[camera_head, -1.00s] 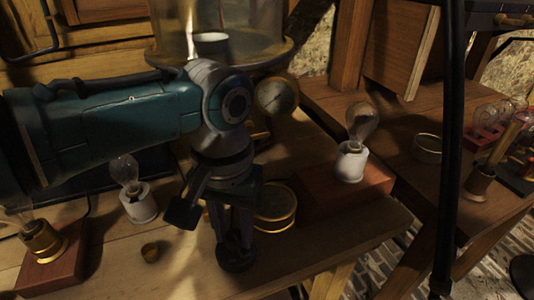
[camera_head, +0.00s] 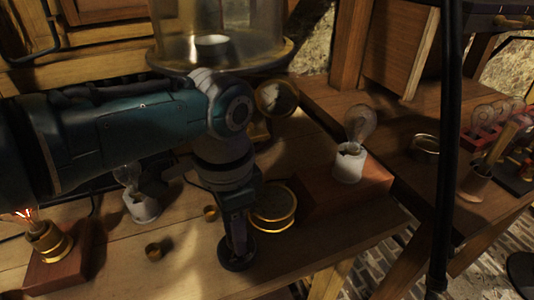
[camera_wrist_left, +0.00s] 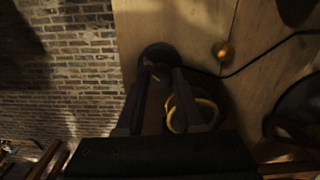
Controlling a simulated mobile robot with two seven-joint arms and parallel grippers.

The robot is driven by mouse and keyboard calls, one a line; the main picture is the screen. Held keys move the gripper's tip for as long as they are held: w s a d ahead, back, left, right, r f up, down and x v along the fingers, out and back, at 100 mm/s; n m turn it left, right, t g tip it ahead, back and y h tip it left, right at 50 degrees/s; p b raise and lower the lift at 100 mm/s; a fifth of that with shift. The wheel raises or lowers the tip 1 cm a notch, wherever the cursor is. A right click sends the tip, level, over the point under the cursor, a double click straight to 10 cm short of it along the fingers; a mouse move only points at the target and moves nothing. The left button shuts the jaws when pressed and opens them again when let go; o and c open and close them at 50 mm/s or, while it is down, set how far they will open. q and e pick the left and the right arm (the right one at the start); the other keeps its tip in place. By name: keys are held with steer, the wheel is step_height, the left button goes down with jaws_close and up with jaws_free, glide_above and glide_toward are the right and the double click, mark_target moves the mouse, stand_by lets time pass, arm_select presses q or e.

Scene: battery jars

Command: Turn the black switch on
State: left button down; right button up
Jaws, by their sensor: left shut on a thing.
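My left gripper (camera_head: 238,245) reaches down to the front of the wooden table in the head view. It is shut on the black switch (camera_head: 240,264), a dark round piece low at the table's front edge. The left wrist view shows the two fingers (camera_wrist_left: 161,75) at the dark round switch (camera_wrist_left: 157,53). The fingers hide part of it, and its setting cannot be read. A bulb on a brass socket (camera_head: 49,241) at the far left shows a reddish filament. My right gripper is not in view.
A brass round tin (camera_head: 272,220) stands close right of the gripper. Bulbs in white sockets stand at left (camera_head: 142,208) and on a red-brown block (camera_head: 340,195) at right. A glass jar (camera_head: 190,35) is behind. A black pole (camera_head: 450,150) crosses at right.

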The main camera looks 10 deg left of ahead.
arm_select(q)
steer(key=shift+m, duration=0.6)
steer(key=c, duration=0.5)
jaws_free()
steer(key=shift+c, duration=0.2)
steer(key=shift+r, duration=0.1)
steer(key=shift+r+p, duration=0.35)
step_height(320, 180, up, 8)
steer(key=p, duration=0.3)
steer(key=shift+f, duration=0.15)
steer(key=shift+r, duration=0.65)
